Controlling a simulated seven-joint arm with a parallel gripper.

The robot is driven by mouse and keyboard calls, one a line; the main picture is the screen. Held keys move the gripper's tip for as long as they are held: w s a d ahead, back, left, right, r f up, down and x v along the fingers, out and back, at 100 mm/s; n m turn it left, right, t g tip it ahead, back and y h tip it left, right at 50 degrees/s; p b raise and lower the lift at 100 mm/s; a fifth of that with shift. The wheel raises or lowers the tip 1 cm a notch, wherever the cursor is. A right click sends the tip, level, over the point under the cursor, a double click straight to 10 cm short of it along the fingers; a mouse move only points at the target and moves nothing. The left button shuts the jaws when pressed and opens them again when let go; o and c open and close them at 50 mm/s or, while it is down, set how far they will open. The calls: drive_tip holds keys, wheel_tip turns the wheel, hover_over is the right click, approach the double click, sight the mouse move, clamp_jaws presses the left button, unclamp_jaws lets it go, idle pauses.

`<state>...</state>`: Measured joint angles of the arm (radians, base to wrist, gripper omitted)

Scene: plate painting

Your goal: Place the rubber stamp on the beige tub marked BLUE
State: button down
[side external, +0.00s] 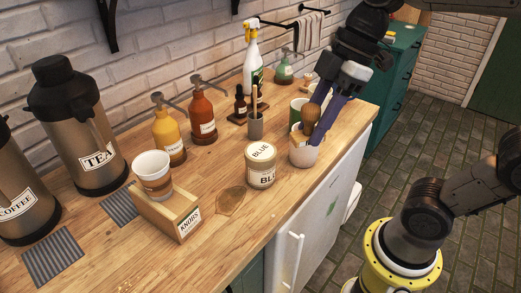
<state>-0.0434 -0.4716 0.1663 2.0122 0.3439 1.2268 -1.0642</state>
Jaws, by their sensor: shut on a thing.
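The beige tub marked BLUE (260,177) stands upright on the wooden counter, with BLUE also on its lid. My gripper (316,128) is to its right, pointing down over a second pale tub (303,157). Its dark blue fingers are shut on the rubber stamp (311,114), whose brown rounded wooden handle shows between them. The stamp's lower end is hidden by the fingers and the tub rim, so I cannot tell whether it touches that tub.
A grey cup with a wooden-handled tool (256,128) and a green cup (297,110) stand behind the tubs. Yellow (168,138) and red (202,118) pump bottles are at the back. A KNOBS box (165,212) is left. Counter between the BLUE tub and box holds a flat brown piece (230,201).

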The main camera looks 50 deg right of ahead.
drive_tip(key=s+d+r+m, duration=0.1)
drive_tip(key=d+r+m, duration=0.1)
drive_tip(key=d, duration=0.2)
hover_over(259, 151)
drive_tip(key=s+d, duration=0.1)
drive_tip(key=shift+m+t+h, duration=0.3)
drive_tip(key=shift+m+t, duration=0.1)
drive_tip(key=f, duration=0.9)
drive_tip(key=shift+s+f, duration=0.2)
drive_tip(key=shift+f, duration=0.1)
drive_tip(key=shift+w+f, duration=0.15)
drive_tip(key=shift+f, duration=0.75)
drive_tip(key=shift+w+f, duration=0.1)
drive_tip(key=shift+f, duration=0.75)
drive_tip(key=shift+f, duration=0.15)
drive_tip(key=c, duration=0.5)
unclamp_jaws()
drive_tip(key=shift+c, duration=0.2)
